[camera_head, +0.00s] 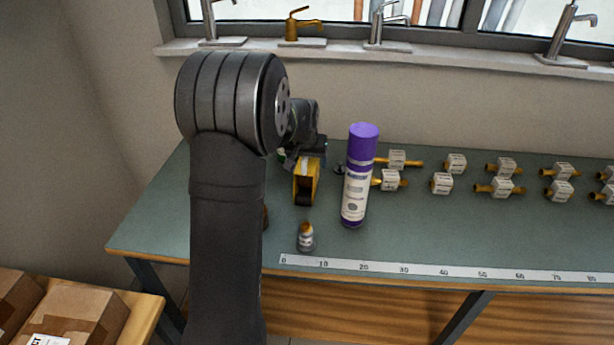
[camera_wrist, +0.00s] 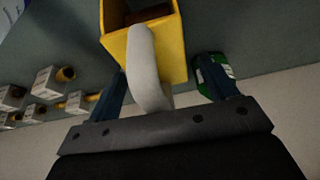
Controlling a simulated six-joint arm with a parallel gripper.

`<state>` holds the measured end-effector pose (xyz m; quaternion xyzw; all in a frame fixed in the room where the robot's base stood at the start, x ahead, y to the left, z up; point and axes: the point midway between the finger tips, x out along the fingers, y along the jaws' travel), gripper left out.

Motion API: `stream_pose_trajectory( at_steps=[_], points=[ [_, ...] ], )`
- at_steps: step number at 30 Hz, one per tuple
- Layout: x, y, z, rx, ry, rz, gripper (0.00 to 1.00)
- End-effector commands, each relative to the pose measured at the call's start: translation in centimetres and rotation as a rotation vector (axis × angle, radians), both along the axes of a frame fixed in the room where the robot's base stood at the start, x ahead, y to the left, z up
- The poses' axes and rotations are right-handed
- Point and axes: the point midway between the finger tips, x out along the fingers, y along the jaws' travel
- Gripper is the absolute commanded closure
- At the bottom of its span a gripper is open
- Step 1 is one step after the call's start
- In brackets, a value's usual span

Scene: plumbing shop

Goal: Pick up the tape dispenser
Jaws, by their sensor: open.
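The tape dispenser (camera_head: 311,181) is yellow and stands on the green workbench, below my gripper in the head view. In the wrist view the yellow dispenser body (camera_wrist: 178,42) is at the top centre, with a pale curved band in front of it. My gripper (camera_wrist: 160,82) is open, its two dark blue fingers on either side of the band and the near end of the dispenser. I cannot tell whether either finger touches it. In the head view my arm partly hides my gripper (camera_head: 304,153) and its fingertips are hard to make out.
A tall purple-capped spray can (camera_head: 356,185) stands close right of the dispenser. A small bottle (camera_head: 306,238) stands in front. A green object (camera_wrist: 228,68) is beside the right finger. Several labelled brass fittings (camera_head: 442,184) fill the right side. A ruler strip (camera_head: 440,270) lies along the front edge.

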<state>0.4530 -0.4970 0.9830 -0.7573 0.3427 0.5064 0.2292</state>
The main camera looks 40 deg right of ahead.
Motion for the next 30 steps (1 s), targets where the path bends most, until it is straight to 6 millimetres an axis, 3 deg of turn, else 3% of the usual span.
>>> stream_pose_trajectory(
  at_steps=[4, 15, 23, 30],
  points=[
    [0.0, 0.0, 0.1, -0.001, -0.001, 0.0, 0.26],
    [0.0, 0.0, 0.1, -0.001, -0.001, 0.0, 0.98],
    [0.0, 0.0, 0.4, -0.002, -0.002, 0.0, 1.0],
    [0.1, -0.1, 3.9, -0.005, -0.005, 0.0, 1.0]
  ],
)
